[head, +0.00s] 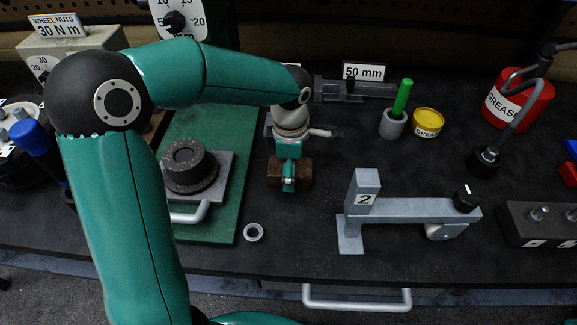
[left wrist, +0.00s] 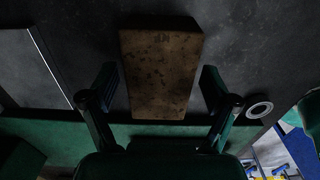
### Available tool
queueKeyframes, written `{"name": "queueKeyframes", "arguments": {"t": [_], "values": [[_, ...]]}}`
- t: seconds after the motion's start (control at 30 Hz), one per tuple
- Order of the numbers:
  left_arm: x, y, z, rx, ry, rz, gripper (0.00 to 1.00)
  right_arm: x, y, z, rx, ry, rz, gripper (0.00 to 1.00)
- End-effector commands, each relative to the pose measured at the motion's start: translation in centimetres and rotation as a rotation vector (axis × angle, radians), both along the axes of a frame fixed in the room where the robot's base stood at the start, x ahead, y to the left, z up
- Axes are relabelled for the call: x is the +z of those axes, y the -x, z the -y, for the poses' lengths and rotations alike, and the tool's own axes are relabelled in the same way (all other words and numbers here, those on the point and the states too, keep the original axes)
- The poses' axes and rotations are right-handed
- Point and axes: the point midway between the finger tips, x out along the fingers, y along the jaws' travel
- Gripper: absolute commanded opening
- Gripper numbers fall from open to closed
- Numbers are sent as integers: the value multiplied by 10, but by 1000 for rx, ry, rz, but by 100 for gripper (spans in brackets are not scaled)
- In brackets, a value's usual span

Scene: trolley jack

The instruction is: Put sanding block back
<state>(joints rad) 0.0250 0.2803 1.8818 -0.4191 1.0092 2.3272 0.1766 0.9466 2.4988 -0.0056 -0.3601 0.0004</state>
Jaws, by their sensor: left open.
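The sanding block looks like a brown, speckled block (head: 303,173) lying on the dark bench top, right of the green board. In the left wrist view the block (left wrist: 160,65) fills the upper middle. My left gripper (head: 289,178) is over the block in the head view and hides its middle. In the left wrist view the gripper (left wrist: 157,88) is open, with one finger on each side of the block's near part and a gap on both sides. Whether the fingertips are down at the block's height is hard to tell. My right gripper is not in view.
A metal ring (head: 253,232) lies near the block. The green board (head: 225,215) carries a grey plate with a dark round part (head: 188,165). A grey lever device marked 2 (head: 410,210) stands right. A cup with a green handle (head: 393,124) and grease tins (head: 428,122) stand behind.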

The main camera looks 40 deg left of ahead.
Motion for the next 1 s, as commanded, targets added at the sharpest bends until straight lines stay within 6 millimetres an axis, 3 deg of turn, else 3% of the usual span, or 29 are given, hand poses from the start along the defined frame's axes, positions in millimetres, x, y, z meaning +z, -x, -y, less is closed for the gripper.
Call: {"name": "queueKeyframes", "arguments": {"t": [0.23, 0.7, 1.0], "values": [[13, -1, 0, 0, 0, 4, 87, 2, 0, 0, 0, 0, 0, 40], [100, -1, 1, -1, 0, 4, 87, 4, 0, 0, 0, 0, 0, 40], [122, 0, 1, -1, 1, 1, 87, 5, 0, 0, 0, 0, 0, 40]]}}
